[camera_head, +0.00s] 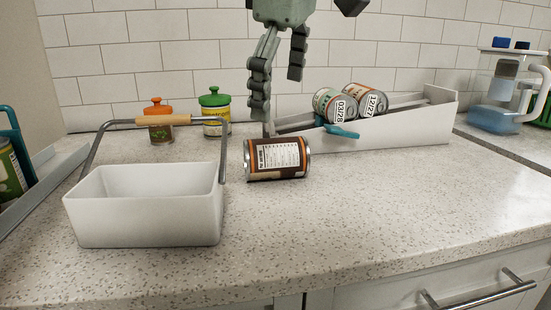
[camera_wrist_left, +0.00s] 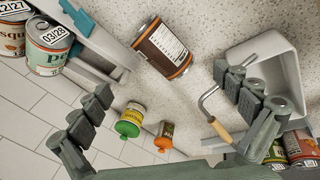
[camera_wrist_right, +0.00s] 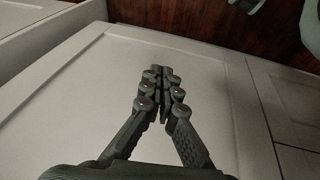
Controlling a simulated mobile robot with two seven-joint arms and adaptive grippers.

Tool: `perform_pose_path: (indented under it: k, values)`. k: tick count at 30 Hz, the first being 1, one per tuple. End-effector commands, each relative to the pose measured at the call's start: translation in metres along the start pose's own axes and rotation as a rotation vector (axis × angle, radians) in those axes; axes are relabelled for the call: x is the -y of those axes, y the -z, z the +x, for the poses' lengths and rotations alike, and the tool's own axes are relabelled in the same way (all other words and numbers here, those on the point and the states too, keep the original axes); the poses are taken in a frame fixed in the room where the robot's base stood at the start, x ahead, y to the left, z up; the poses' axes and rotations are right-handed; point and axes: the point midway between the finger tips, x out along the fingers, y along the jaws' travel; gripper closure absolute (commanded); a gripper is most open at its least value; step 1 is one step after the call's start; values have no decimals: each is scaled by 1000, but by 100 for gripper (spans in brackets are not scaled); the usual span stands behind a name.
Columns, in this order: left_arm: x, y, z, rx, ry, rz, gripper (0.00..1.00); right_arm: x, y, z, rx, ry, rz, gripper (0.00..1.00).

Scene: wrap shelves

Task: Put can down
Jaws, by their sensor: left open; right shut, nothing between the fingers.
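A brown can with a white label (camera_head: 278,158) lies on its side on the speckled counter in the head view. It also shows in the left wrist view (camera_wrist_left: 163,48). My left gripper (camera_head: 278,106) is open and empty above and just behind the can, fingers pointing down. In the left wrist view its fingers (camera_wrist_left: 172,100) are spread wide with the can beyond them, apart from it. My right gripper (camera_wrist_right: 160,75) shows only in the right wrist view, shut and empty in front of a white cabinet panel.
A white basket (camera_head: 145,215) with a raised wooden-grip handle stands left of the can. Two jars, orange-lidded (camera_head: 157,122) and green-lidded (camera_head: 215,112), stand behind. A white sloped rack (camera_head: 400,130) holding two cans is at right. The front right counter is clear.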

Motion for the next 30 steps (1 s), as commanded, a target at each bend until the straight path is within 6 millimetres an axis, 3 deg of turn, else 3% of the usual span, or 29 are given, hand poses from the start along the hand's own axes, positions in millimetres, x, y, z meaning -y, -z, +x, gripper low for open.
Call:
perform_pose_path:
  k: [12,18,24,30]
  values:
    - [0,0,10,2,-44,-1281,0,-3,8,-36,-50,-16,-1,100]
    - [0,1,14,21,-61,-1817,0,-4,10,-52,-69,-22,-2,100]
    - [0,2,14,35,-68,-2099,0,-5,11,-62,-78,-25,-1,100]
    - [-1,2,29,35,-69,-2147,0,-4,12,-63,-84,-25,-2,100]
